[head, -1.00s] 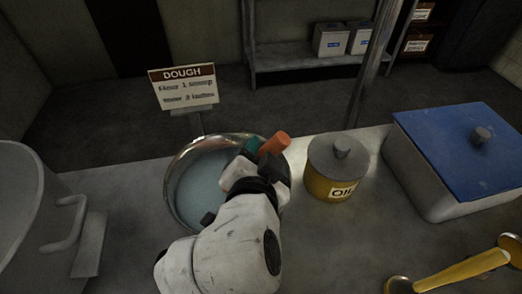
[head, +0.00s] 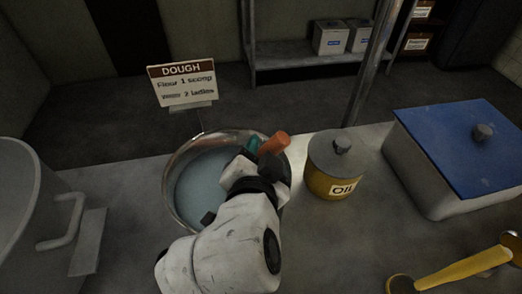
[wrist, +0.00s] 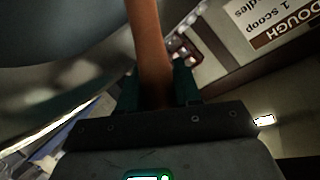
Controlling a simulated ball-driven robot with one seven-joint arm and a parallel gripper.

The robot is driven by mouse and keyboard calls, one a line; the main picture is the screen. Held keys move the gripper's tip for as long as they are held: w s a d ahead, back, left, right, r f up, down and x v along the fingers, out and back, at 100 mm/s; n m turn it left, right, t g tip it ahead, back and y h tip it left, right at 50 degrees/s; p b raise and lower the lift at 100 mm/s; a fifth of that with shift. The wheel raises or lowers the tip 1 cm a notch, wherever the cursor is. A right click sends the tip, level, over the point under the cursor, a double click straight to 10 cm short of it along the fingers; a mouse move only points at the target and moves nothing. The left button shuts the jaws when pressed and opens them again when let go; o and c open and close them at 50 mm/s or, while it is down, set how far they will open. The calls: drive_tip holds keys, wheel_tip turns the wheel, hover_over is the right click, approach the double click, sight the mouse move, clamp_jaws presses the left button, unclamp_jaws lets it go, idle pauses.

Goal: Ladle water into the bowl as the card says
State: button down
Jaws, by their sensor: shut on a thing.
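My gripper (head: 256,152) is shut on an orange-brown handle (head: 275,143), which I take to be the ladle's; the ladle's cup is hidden. The handle also shows between the green fingers in the wrist view (wrist: 149,55). The gripper is over the right side of a round metal vessel (head: 172,185) that holds pale blue-grey water (head: 203,185). The card (head: 183,85) stands behind the vessel. It reads "DOUGH", "Flour 1 scoop", and a second line that looks like "Water 2 ladles". I cannot tell whether this vessel is the bowl.
An oil tin (head: 335,168) stands close to the right of the vessel. A white bin with a blue lid (head: 465,145) is farther right. A yellow-handled tool (head: 462,270) lies at front right. A large grey pot (head: 20,200) with a handle stands at left.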

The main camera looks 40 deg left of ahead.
drive_tip(key=shift+r, duration=0.1)
wheel_tip(320, 180, up, 15)
drive_tip(key=p, duration=1.2)
drive_tip(key=shift+r, duration=0.1)
idle(0.5)
